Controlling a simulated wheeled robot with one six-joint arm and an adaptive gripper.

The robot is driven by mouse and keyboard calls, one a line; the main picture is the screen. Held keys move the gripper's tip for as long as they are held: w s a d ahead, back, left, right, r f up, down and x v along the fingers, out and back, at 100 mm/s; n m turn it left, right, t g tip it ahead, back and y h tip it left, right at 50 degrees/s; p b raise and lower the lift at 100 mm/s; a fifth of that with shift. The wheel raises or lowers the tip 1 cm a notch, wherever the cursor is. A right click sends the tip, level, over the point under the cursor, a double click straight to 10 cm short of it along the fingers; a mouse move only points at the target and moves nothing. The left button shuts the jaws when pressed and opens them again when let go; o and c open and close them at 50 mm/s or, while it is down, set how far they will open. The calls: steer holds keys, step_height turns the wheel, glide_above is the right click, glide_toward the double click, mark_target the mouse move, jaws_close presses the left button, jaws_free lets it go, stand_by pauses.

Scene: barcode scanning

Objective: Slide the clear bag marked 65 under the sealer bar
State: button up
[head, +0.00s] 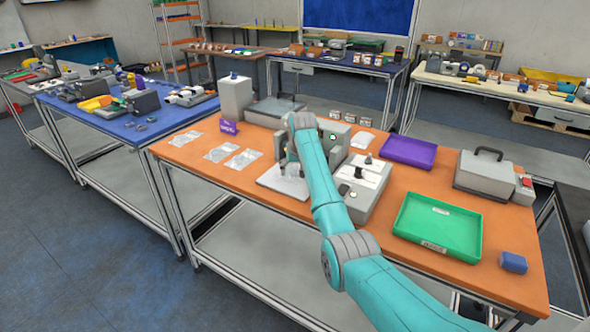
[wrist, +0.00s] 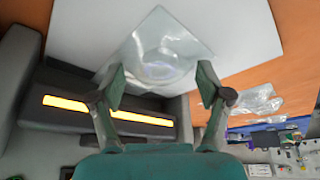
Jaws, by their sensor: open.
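A clear bag (wrist: 165,45) lies on a white board (wrist: 240,25) in the wrist view, with a round shape showing inside it. I cannot read any number on it. My open gripper (wrist: 161,88) has one finger at each side of the bag's near end, and I cannot tell whether either touches it. A dark grey device with a glowing yellow strip (wrist: 108,115) is at the left and below in the wrist view; it may be the sealer. In the head view my gripper (head: 291,168) is over the white board (head: 272,182), and my arm hides part of the scene there.
More clear bags (head: 220,152) lie on the orange table at the left. A grey-white machine (head: 364,172) stands right of my arm. A green tray (head: 437,226), a purple tray (head: 408,152) and a grey handled box (head: 486,174) fill the right side.

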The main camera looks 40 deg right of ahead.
steer(key=v, duration=1.2)
